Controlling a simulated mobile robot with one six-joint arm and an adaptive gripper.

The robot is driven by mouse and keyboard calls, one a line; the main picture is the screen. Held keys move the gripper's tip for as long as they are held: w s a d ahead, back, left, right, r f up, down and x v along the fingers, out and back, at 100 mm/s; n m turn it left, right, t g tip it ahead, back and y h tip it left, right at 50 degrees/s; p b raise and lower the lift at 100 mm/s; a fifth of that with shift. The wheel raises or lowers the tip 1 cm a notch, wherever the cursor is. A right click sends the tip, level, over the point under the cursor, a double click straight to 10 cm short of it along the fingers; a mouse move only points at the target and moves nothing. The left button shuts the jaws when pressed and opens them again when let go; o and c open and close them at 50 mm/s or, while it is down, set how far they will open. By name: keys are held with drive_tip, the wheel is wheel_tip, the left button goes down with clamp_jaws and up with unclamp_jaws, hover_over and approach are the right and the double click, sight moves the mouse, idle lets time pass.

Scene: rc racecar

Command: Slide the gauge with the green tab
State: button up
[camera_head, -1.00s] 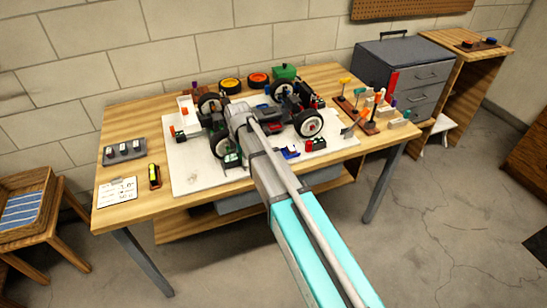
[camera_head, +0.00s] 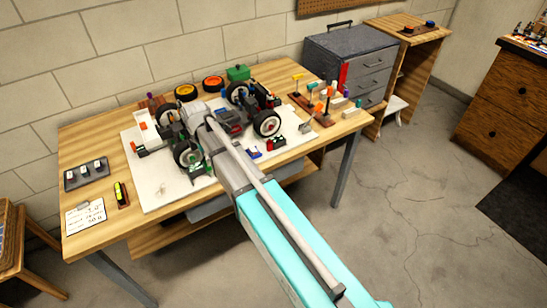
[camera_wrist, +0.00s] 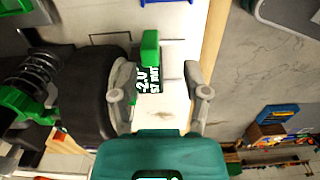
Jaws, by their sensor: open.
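The gauge (camera_wrist: 148,82) shows in the wrist view as a dark plate with white lettering, partly readable as "-2.0". Its green tab (camera_wrist: 150,46) stands at its far end. My gripper (camera_wrist: 157,68) is open, with one finger to each side of the gauge in the picture and a clear gap on the right. The black tyre (camera_wrist: 84,90) of the racecar fills the left, close to the left finger. In the head view my arm covers part of the racecar (camera_head: 267,123), and my gripper's fingers are hidden.
The racecar stands on a white board (camera_head: 150,195) on the wooden table (camera_head: 85,135). A switch box (camera_head: 86,174), a note card (camera_head: 85,217) and a yellow-black tool (camera_head: 121,194) lie left. Coloured pegs (camera_head: 322,105) stand right, near a grey drawer cabinet (camera_head: 350,60).

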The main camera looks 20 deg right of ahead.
drive_tip(key=shift+r+p, duration=4.15)
drive_tip(key=shift+r, duration=0.3)
drive_tip(key=s+d+m, duration=1.6)
drive_tip(key=d+m, duration=0.3)
drive_tip(key=m, duration=0.1)
drive_tip(key=shift+s+d+f+m+b, duration=0.2)
drive_tip(key=shift+s+f+m+b, duration=0.05)
drive_tip(key=shift+s+m+b, duration=0.05)
drive_tip(key=shift+s+d+m, duration=0.3)
drive_tip(key=shift+s, duration=0.05)
